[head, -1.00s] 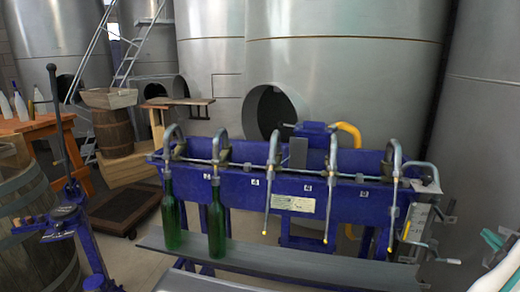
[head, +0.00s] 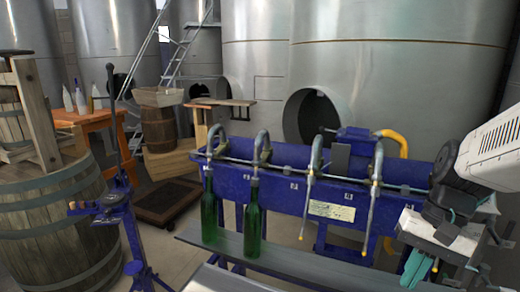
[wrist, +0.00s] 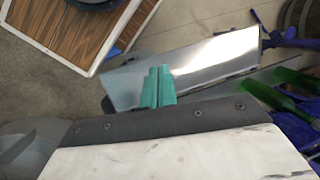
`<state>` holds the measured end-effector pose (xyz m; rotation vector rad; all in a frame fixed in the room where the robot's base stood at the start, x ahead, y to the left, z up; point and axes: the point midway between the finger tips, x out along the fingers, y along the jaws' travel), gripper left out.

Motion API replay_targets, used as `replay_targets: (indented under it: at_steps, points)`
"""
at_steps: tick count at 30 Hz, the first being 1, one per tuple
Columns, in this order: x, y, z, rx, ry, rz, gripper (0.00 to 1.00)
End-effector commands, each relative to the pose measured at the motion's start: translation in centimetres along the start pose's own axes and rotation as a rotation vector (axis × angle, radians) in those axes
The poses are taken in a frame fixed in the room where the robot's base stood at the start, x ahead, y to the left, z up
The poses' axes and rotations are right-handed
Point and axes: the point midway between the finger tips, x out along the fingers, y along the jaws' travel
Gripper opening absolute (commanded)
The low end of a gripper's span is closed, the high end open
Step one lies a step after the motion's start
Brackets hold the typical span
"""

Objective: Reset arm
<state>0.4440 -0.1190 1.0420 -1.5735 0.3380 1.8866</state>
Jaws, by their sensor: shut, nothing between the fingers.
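My gripper (head: 417,272) is at the lower right of the head view, beside the right end of the blue bottle filler (head: 300,198). Its teal fingers are shut together and empty, and they also show in the wrist view (wrist: 158,84). Two green bottles, a left one (head: 209,216) and a right one (head: 252,222), stand upright under the left spouts of the filler, well to the left of my gripper. Green bottles also show at the right of the wrist view (wrist: 262,98).
A grey shelf (head: 285,262) runs along the filler's front. A blue hand-levered stand (head: 115,212) and a large barrel (head: 55,225) are at the left. Steel tanks (head: 390,70) fill the back. A wood-topped, white-edged surface (wrist: 62,35) shows in the wrist view.

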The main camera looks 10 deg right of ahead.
Motion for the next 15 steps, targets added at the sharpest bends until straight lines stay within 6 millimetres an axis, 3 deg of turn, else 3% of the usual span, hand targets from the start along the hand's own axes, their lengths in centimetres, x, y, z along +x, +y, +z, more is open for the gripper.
replay_targets:
  at_steps: [6,15]
  points:
    - [-1.7,-2.3,4.2,-0.360,0.171,0.235,0.00]
    - [-2.6,-5.9,8.1,-0.647,0.288,0.250,0.00]
